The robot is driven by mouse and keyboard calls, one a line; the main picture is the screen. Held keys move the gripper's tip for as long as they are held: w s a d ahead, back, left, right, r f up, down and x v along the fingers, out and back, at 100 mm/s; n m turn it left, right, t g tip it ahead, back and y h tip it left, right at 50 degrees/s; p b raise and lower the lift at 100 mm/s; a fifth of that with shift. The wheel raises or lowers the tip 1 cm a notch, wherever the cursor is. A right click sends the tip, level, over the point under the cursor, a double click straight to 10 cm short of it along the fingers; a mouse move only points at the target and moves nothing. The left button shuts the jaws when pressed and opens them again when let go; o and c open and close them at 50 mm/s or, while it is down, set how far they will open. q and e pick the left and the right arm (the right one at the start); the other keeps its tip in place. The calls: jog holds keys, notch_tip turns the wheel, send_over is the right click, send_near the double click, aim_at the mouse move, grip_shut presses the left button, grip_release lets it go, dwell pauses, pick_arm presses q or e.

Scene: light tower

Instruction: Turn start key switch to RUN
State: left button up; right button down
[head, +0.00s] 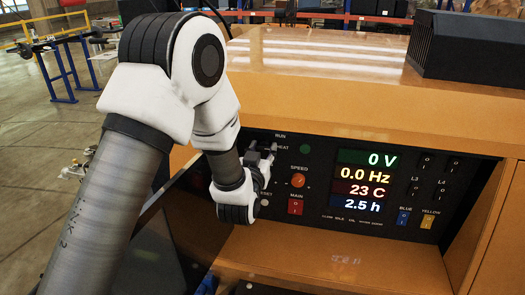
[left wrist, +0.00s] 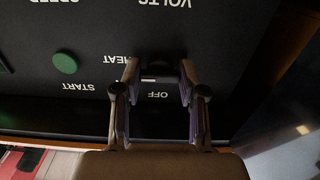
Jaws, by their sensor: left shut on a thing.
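The start key switch (left wrist: 160,74) is a small dark part between my left gripper's fingertips in the left wrist view, where the panel appears upside down. The labels OFF and HEAT lie around it. In the head view my left gripper (head: 258,158) is at the upper left of the black control panel (head: 330,160), below the RUN and HEAT labels, and hides the switch. The gripper (left wrist: 160,70) is shut on the key switch. Which label the key points to cannot be told. My right gripper is not in view.
A green button (left wrist: 65,63) is beside the switch. The orange speed knob (head: 298,181) and red main switch (head: 295,206) are close to the gripper. The displays (head: 366,181) read 0 V, 0.0 Hz, 23 C and 2.5 h. The orange housing (head: 330,90) overhangs the panel.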

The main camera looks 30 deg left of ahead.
pick_arm(q)
jog(key=shift+n+b, duration=3.4)
jog(key=shift+n, duration=0.8)
jog(key=shift+r, duration=0.1)
jog(key=o, duration=1.2)
jog(key=shift+c, duration=0.2)
jog(key=shift+s, duration=0.1)
